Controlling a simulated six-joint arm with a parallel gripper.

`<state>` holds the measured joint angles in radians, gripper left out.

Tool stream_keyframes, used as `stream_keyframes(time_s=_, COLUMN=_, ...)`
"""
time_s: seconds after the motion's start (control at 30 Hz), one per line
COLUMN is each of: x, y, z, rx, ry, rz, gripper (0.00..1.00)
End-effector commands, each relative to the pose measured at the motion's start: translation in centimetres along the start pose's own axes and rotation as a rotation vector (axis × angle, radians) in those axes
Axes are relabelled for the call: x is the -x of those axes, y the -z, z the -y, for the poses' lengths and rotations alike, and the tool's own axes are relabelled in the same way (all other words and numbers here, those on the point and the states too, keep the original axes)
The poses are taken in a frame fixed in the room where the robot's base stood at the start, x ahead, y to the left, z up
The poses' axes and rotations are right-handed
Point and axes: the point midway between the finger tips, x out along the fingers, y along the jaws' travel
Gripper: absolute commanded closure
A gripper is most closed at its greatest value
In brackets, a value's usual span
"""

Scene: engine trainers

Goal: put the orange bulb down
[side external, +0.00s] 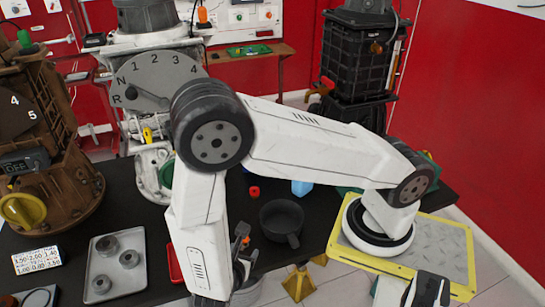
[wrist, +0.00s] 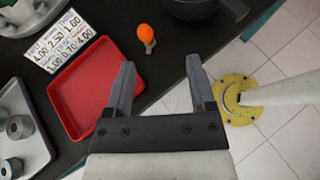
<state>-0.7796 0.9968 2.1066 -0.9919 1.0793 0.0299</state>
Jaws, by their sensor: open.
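The orange bulb (wrist: 145,33) lies on the black table in the wrist view, its grey base pointing toward me. It is beyond my fingertips, between the red tray and the dark pan, and nothing is touching it. My gripper (wrist: 160,62) is open and empty, with its two grey fingers spread apart. In the side external view my gripper (side external: 242,250) hangs low near the table's front edge. A small orange spot, probably the bulb (side external: 246,240), shows beside the fingers there and is partly hidden.
An empty red tray (wrist: 66,92) lies left of my fingers. A metal tray (side external: 102,283) holds several grey rings. A dark pan (side external: 281,218) stands to the right. A number card (wrist: 58,42) lies beyond the red tray. The table ends near my right finger, above tiled floor (wrist: 280,150).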

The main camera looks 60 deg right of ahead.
Motion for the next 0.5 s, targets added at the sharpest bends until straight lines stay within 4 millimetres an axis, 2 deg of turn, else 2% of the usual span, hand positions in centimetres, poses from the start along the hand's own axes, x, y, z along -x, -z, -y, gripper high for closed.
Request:
stream_keyframes(time_s=0.1, x=-0.1, y=-1.8, z=0.3, rx=-0.122, ry=0.122, rz=-0.09, gripper=0.29)
stream_keyframes(time_s=0.5, x=0.6, y=-6.8, z=1.1, rx=-0.625, ry=0.497, rz=-0.422, gripper=0.29)
